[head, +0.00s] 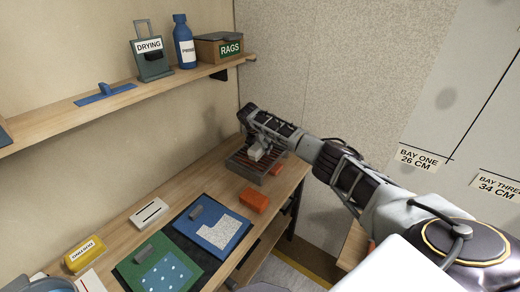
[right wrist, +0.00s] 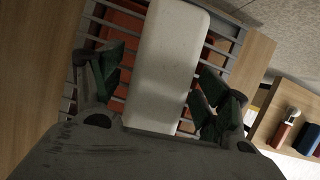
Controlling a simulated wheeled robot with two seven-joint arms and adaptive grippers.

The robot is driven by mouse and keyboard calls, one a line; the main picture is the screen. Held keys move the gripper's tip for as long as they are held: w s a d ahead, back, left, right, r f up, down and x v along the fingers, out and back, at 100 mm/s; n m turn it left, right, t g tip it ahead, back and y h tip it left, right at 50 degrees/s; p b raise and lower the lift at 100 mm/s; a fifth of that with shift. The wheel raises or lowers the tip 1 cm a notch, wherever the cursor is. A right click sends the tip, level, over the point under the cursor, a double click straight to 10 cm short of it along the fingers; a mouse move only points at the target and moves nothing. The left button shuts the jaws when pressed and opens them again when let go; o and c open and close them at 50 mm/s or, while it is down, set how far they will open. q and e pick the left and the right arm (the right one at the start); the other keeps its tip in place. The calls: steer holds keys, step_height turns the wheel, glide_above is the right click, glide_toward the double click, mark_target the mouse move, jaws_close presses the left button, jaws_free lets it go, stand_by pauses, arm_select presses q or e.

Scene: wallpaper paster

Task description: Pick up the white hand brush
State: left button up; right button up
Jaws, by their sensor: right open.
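The white hand brush (right wrist: 166,62) shows in the right wrist view as a pale, rounded block lying over a slatted grey rack (right wrist: 222,45). In the head view a small white part of the brush (head: 256,154) shows under my right gripper (head: 260,146), at the far end of the bench. In the wrist view the fingers of my right gripper (right wrist: 162,88) are apart, one on each side of the brush. Gaps show between the fingers and its sides, so the gripper is open around it. The bristles are hidden. My left gripper is out of view.
An orange block (head: 255,200) sits on the bench in front of the rack. Nearer are a blue board (head: 206,236), a green board (head: 155,272), a white block (head: 149,212) and a yellow box (head: 85,254). A wall shelf (head: 150,98) runs along the left.

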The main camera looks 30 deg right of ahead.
steer(key=c, duration=1.2)
steer(key=shift+r, duration=0.1)
steer(key=shift+r, duration=4.9)
steer(key=o, duration=0.6)
steer(key=c, duration=0.5)
